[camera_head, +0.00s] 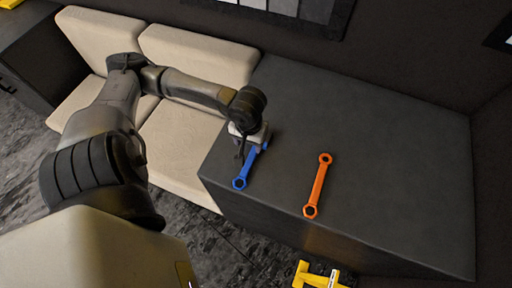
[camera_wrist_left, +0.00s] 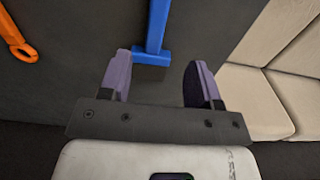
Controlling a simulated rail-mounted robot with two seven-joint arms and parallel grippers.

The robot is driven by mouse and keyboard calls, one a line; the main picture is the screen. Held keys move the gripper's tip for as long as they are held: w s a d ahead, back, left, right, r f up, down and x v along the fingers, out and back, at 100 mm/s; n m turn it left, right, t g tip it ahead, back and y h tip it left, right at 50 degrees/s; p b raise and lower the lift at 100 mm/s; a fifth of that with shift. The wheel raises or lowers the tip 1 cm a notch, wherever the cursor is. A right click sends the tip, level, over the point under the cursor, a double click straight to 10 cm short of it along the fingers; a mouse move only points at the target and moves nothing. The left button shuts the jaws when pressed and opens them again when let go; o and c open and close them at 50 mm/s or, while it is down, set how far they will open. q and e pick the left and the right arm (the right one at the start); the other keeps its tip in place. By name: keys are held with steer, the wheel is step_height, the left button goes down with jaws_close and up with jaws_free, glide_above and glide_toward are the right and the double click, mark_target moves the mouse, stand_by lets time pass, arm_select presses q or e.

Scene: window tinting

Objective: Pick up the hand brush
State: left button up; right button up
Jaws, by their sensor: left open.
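A blue long-handled tool (camera_head: 242,180) lies on the dark grey bench top (camera_head: 370,130), near its left edge. In the left wrist view, the blue tool's wide flat end (camera_wrist_left: 152,57) shows ahead of and between the two open, empty fingers of the left gripper (camera_wrist_left: 160,62). My right gripper is not in view.
An orange wrench-like tool (camera_head: 318,186) lies to the right of the blue one. Cream seat cushions (camera_head: 185,145) adjoin the bench on the left. A yellow object (camera_head: 318,277) is at the bottom edge. The bench's right side is clear.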

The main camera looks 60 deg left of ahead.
mark_target(251, 157)
arm_select(q)
step_height(251, 157, down, 4)
steer(key=shift+r, duration=0.25)
steer(key=f, duration=0.4)
steer(key=shift+w+d+f, duration=0.1)
steer(key=shift+d, duration=0.25)
steer(key=shift+a+f+b, duration=0.1)
steer(key=shift+f+b, duration=0.2)
steer(key=shift+f, duration=0.3)
steer(key=c, duration=1.1)
steer(key=shift+o, duration=0.2)
steer(key=shift+r, duration=0.15)
step_height(251, 157, up, 4)
steer(key=shift+r, duration=0.1)
steer(key=w+d+r, duration=0.1)
steer(key=d+r, duration=0.2)
steer(key=d, duration=0.2)
steer(key=w+d+r+p, duration=0.1)
steer(key=d+r, duration=0.2)
steer(key=d, duration=0.3)
steer(key=shift+w+d+r, duration=0.2)
steer(key=shift+w+r, duration=0.1)
steer(key=shift+w, duration=0.1)
